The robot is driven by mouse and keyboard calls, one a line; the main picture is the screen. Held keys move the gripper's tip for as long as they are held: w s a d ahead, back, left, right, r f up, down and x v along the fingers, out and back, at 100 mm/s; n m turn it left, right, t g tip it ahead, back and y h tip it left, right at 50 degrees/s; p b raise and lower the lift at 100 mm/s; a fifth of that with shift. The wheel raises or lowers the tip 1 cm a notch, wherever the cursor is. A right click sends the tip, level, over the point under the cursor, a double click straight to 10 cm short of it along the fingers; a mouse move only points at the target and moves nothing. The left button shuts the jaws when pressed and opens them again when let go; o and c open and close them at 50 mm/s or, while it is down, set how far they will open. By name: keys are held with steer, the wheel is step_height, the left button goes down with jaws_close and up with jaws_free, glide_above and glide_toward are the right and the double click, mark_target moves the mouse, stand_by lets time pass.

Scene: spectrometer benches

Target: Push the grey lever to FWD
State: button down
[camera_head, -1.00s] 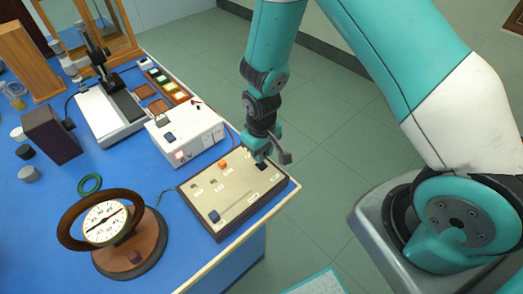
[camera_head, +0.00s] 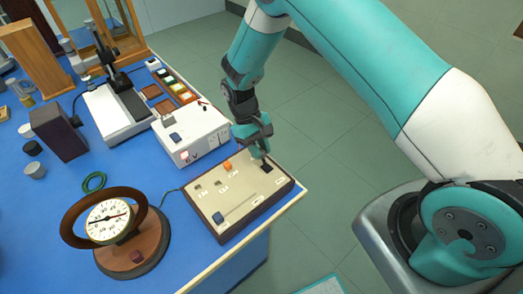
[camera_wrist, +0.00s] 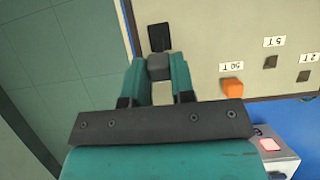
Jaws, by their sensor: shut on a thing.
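The grey lever (camera_wrist: 159,67) stands at a black slot (camera_wrist: 159,37) in the beige control panel (camera_wrist: 203,20). In the wrist view my gripper (camera_wrist: 159,75) has its teal fingers on both sides of the lever, shut on it. In the head view my gripper (camera_head: 258,150) reaches down to the back right part of the panel (camera_head: 225,192), just behind the black slot (camera_head: 267,168). The fingers hide most of the lever there. I cannot read a FWD mark.
An orange plug (camera_head: 228,166) and a blue knob (camera_head: 218,217) are on the panel. A round dial meter (camera_head: 110,221) is at left. Open floor lies right of the bench edge.

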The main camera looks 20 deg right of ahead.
steer(key=shift+w, duration=0.15)
stand_by(0.3)
steer(key=c, duration=1)
jaws_free()
steer(key=shift+o, duration=0.2)
steer(key=b+v, duration=0.4)
steer(key=v, duration=1.3)
steer(key=shift+w+a, duration=0.15)
steer(key=shift+w, duration=0.1)
steer(key=shift+r, duration=0.1)
